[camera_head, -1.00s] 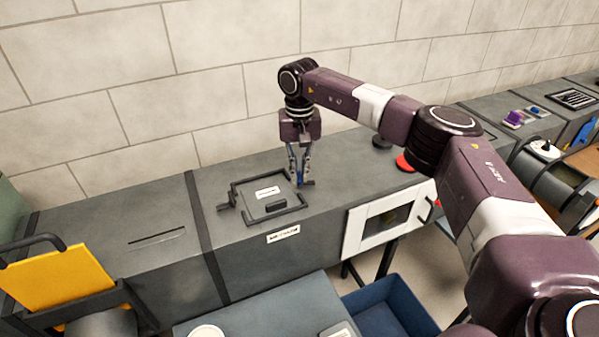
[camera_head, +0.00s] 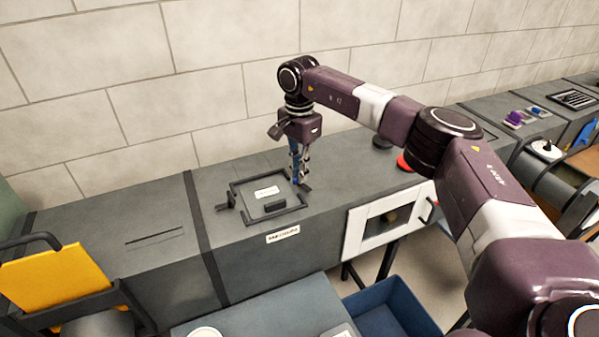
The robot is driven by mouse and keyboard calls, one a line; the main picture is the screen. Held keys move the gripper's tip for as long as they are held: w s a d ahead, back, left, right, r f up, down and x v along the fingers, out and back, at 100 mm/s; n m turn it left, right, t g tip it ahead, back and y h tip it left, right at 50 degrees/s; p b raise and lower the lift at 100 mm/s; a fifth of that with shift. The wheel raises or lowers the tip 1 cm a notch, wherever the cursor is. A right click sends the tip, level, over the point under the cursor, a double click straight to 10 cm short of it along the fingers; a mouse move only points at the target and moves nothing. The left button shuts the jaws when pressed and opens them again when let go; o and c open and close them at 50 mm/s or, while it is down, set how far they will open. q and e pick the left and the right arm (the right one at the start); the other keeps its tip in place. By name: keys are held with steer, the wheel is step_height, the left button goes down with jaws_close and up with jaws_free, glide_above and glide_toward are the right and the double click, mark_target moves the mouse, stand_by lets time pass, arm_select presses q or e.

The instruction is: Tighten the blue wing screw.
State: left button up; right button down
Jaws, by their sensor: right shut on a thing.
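The blue wing screw (camera_head: 298,181) stands at the right rear corner of a framed hatch (camera_head: 268,202) on top of the grey duct. Only a little blue shows between the fingers. My right gripper (camera_head: 299,180) points straight down from above and is shut on the wing screw. A dark clamp-like part sticks out at the frame's left side (camera_head: 227,203). The hatch panel carries a white label and a dark handle. My left gripper is not in view.
A white-framed window door (camera_head: 385,228) is on the duct's front. Red and black round knobs (camera_head: 405,163) sit on top to the right. A blue bin (camera_head: 385,308) stands below, and a yellow panel (camera_head: 55,278) is at the far left. The duct top left of the hatch is mostly clear.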

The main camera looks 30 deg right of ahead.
steer(key=m, duration=0.5)
steer(key=shift+r+m, duration=0.1)
steer(key=shift+m, duration=0.2)
steer(key=m, duration=1)
steer(key=shift+r+m, duration=0.1)
steer(key=shift+m, duration=0.3)
steer(key=shift+w+m, duration=0.1)
steer(key=shift+m, duration=2.1)
steer(key=c, duration=2.2)
jaws_free()
steer(key=shift+o, duration=0.6)
